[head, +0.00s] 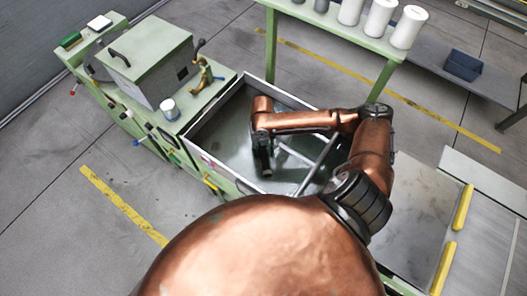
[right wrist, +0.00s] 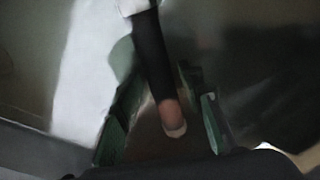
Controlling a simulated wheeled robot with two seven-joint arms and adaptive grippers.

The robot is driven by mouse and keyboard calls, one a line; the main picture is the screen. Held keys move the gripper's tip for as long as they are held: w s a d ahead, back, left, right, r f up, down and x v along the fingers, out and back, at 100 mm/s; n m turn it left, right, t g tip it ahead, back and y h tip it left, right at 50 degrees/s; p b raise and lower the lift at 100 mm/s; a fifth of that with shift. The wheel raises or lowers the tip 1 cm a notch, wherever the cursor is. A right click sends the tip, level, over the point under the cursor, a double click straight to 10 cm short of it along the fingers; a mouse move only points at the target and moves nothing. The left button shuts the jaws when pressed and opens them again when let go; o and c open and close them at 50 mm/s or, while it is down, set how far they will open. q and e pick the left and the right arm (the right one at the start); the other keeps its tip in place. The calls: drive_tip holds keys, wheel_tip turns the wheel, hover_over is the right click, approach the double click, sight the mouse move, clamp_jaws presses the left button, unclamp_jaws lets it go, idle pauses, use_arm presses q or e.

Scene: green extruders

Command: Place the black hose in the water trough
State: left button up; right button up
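The water trough (head: 215,135) is a long grey metal basin with a pale rim on a green frame, in the middle of the head view. My right arm reaches over it, and my right gripper (head: 264,160) points down inside it. In the right wrist view, the black hose (right wrist: 152,60) runs between the two dark green fingers of my right gripper (right wrist: 157,75). It has a pale upper end and a copper-coloured lower end. The fingers stand apart with narrow gaps beside the hose. Whether the hose rests on the trough floor is unclear. My left gripper is out of view.
A green machine (head: 150,65) with a grey box, a small cup (head: 169,108) and a brass fitting (head: 203,76) adjoins the trough on the left. A green table (head: 320,18) with white spools stands behind. A flat metal surface (head: 420,200) lies at right.

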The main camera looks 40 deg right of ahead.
sight(263, 149)
drive_tip(key=shift+o, duration=0.6)
wheel_tip(263, 149, up, 12)
drive_tip(key=w+p, duration=0.1)
drive_tip(key=shift+d+r, duration=0.15)
drive_tip(key=shift+d, duration=0.15)
drive_tip(key=shift+w, duration=0.1)
drive_tip(key=f, duration=0.4)
drive_tip(key=s+f, duration=0.1)
drive_tip(key=f, duration=0.3)
drive_tip(key=f+b, duration=0.1)
drive_tip(key=f, duration=0.3)
drive_tip(key=shift+s+a, duration=0.15)
drive_tip(key=shift+a, duration=0.15)
drive_tip(key=shift+r, duration=1.15)
drive_tip(key=shift+f, duration=0.15)
